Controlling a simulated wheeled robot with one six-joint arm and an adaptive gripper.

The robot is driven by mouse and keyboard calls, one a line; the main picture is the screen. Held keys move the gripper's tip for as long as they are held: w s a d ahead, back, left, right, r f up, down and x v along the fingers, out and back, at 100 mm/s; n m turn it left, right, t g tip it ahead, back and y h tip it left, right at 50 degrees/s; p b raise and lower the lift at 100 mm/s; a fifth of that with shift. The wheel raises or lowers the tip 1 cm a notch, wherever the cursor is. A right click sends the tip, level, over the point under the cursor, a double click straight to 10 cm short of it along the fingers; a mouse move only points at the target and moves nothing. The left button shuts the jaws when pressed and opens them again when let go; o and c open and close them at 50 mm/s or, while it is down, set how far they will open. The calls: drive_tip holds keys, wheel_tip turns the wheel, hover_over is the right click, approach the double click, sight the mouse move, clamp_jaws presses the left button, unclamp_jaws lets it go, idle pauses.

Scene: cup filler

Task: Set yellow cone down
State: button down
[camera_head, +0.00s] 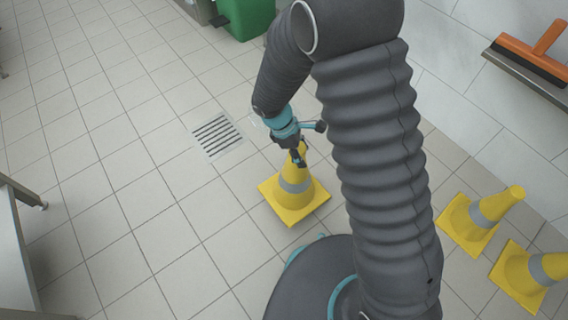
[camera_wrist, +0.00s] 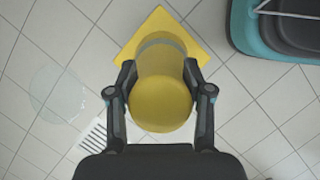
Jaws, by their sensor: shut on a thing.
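A yellow cone (camera_head: 295,190) with a grey band and a square base is upright in the head view, left of my arm. My gripper (camera_head: 299,155) is shut on its top part. In the wrist view the yellow cone (camera_wrist: 162,95) fills the middle, its round top toward the camera. The fingers of my gripper (camera_wrist: 160,95) press on both sides of it. The cone's base is at or close to the tiled floor; I cannot tell whether it touches.
Two more yellow cones (camera_head: 481,221) (camera_head: 530,272) stand by the wall at right. A floor drain (camera_head: 217,135) lies left of the held cone. A clear wet patch (camera_wrist: 58,94) shows in the wrist view. A green bin (camera_head: 243,17) is at the back. The left floor is mostly free.

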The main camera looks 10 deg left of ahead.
drive_tip(key=a+f, duration=0.2)
drive_tip(key=a, duration=0.1)
drive_tip(key=a+f, duration=0.1)
drive_tip(key=a, duration=0.1)
drive_tip(key=shift+w, duration=0.2)
drive_tip(key=shift+f+b, duration=0.35)
drive_tip(key=shift+f, duration=1.6)
drive_tip(key=shift+c, duration=2)
unclamp_jaws()
drive_tip(key=shift+f, duration=0.1)
drive_tip(key=p+v, duration=0.1)
drive_tip(key=v, duration=1.1)
drive_tip(key=shift+d, duration=0.1)
